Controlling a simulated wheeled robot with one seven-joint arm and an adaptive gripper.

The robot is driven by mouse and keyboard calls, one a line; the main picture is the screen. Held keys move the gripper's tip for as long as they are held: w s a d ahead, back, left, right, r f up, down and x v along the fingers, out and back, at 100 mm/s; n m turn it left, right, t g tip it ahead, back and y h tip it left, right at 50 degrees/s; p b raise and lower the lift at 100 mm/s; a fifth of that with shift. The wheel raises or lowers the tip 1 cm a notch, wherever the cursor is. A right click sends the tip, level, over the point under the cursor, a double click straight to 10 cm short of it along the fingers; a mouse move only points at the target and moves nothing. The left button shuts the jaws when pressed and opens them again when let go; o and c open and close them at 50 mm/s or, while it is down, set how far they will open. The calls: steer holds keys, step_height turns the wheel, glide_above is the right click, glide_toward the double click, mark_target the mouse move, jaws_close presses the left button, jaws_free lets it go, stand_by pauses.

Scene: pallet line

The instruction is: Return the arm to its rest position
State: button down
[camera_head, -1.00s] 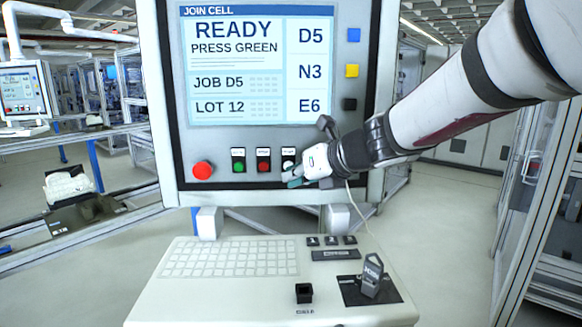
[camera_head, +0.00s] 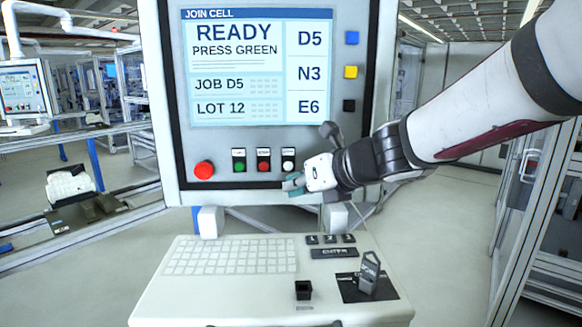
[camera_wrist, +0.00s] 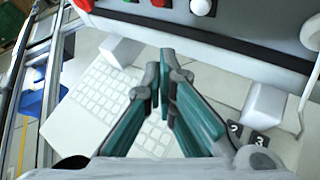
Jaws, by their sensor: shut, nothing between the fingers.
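My gripper (camera_head: 292,184) is in front of the lower edge of the panel, just below the white button (camera_head: 288,166). Its teal fingers are shut and empty. In the wrist view the fingers (camera_wrist: 166,80) come together above the keyboard, below the panel's bottom edge. My arm reaches in from the right side of the head view. The panel's screen (camera_head: 262,68) reads READY, PRESS GREEN, with JOB D5 and LOT 12.
The panel (camera_head: 330,190) has a red knob (camera_head: 203,170), a green button (camera_head: 239,166) and a red button (camera_head: 264,166). Below is a console with a keyboard (camera_head: 230,256) and an upright grey tag (camera_head: 369,272). A framed enclosure (camera_head: 520,190) stands at right.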

stand_by(0.4)
steer(key=s+d+n+g+h, duration=0.1)
steer(key=s+d+n, duration=0.2)
steer(key=s+n, duration=0.45)
steer(key=s+d+n+g, duration=0.1)
steer(key=s+d+n, duration=0.2)
steer(key=s+n, duration=0.4)
steer(key=s+d+f+n+h, duration=0.2)
steer(key=s+d+n+h, duration=0.1)
steer(key=s+d+n, duration=0.3)
steer(key=s+d+f+n+g+h, duration=0.1)
steer(key=s+d+f+n+h, duration=0.2)
steer(key=s+d+n, duration=0.3)
steer(key=d+n+h, duration=0.1)
steer(key=n, duration=0.3)
steer(key=shift+s+f+g+b, duration=0.25)
steer(key=shift+f+g+b, duration=0.05)
steer(key=shift+f, duration=0.05)
